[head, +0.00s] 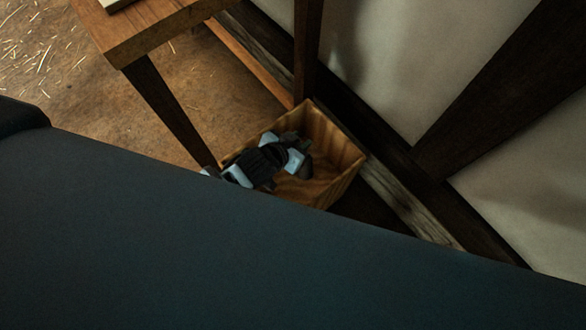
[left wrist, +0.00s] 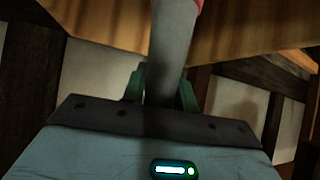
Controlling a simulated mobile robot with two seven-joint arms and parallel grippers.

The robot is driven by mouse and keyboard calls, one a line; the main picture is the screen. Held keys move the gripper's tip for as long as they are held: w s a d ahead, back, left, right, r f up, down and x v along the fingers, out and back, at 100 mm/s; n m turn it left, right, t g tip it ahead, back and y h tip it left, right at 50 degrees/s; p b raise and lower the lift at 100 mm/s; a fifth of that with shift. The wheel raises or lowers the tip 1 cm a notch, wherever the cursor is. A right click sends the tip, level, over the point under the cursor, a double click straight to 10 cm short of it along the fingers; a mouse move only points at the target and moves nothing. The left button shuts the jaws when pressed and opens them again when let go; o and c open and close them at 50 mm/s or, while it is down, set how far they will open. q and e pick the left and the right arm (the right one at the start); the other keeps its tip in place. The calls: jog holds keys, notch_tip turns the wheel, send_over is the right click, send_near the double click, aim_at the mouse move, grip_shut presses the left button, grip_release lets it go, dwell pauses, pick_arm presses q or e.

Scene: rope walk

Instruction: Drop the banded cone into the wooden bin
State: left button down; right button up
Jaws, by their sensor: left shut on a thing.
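The wooden bin (head: 345,172) stands on the floor against the wall in the head view, with its open top facing up. My left gripper (head: 297,156) is over the bin's opening, at its left part. In the left wrist view its green fingers (left wrist: 163,80) are shut on the banded cone (left wrist: 172,45), a grey tapered body with a bit of red band at the top edge of the picture. In the head view the cone is mostly hidden by the gripper; a small dark part shows beside it. My right gripper is out of view.
A wooden table (head: 150,32) with dark legs stands at the upper left, close to the bin. A dark slanting beam (head: 500,75) and a pale wall (head: 400,60) lie behind. Straw is scattered on the brown floor (head: 60,75). My own dark body covers the lower picture.

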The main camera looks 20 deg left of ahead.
pick_arm(q)
jog(key=c, duration=1.5)
grip_release()
jog(key=o, duration=0.5)
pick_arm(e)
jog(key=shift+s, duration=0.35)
pick_arm(q)
jog(key=p+v, duration=0.2)
jog(key=v, duration=0.5)
jog(key=shift+s+a+r+p, duration=0.1)
jog(key=shift+s+r+p, duration=0.15)
jog(key=shift+s+p, duration=0.1)
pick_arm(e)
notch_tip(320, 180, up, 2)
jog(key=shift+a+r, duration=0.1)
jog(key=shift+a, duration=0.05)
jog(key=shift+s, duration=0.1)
